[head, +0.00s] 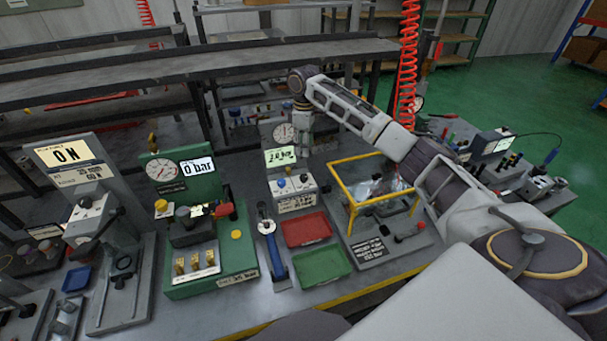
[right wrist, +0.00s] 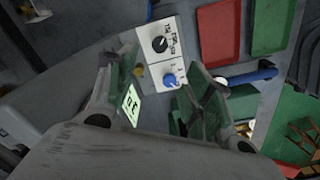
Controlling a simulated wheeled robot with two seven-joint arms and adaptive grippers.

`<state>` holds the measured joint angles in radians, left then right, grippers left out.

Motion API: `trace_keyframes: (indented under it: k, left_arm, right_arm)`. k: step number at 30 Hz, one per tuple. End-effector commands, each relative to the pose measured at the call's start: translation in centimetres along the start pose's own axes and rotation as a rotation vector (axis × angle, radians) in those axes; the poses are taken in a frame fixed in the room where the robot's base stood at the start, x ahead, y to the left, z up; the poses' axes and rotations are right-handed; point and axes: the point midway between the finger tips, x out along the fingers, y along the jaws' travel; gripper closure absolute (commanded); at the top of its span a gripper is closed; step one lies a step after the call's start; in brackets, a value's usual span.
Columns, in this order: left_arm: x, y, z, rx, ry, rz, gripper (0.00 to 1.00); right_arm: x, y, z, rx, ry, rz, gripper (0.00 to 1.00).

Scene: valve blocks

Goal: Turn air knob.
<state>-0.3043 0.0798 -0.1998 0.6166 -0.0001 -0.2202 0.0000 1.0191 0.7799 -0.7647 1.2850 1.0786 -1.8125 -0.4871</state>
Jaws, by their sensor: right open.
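A small white control box (head: 294,194) with a blue knob (head: 281,183) and a dark knob (head: 304,178) stands at the middle of the bench, below a lit green-white display (head: 280,157) and a round gauge (head: 284,133). I cannot read which knob is labelled air. My right gripper (head: 305,148) points down behind and above the box's right side, apart from the knobs. In the right wrist view, its green-padded fingers (right wrist: 160,100) are spread and empty; the blue knob (right wrist: 169,80) and black knob (right wrist: 160,44) show beyond them. My left gripper is not seen.
A green station (head: 210,260) with a gauge and a "0 bar" display stands to the left. A red tray (head: 306,229) and a green tray (head: 322,265) lie in front of the box. A yellow frame (head: 346,194) stands to the right, under my right arm.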

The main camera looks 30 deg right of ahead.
Motion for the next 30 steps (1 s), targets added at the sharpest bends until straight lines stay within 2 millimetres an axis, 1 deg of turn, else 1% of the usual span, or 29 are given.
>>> trace_keyframes:
  k: [5, 11, 30]
  left_arm:
    - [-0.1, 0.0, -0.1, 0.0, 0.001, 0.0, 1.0]
    - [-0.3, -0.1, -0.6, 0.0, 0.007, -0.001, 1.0]
    - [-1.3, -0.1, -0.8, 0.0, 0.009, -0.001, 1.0]
  right_arm:
    - [0.6, 0.0, 0.0, 0.0, -0.002, -0.001, 0.49]
    - [2.4, 0.0, 0.1, 0.0, -0.003, -0.002, 0.49]
    - [10.7, -0.1, 0.0, 0.0, -0.002, -0.001, 0.49]
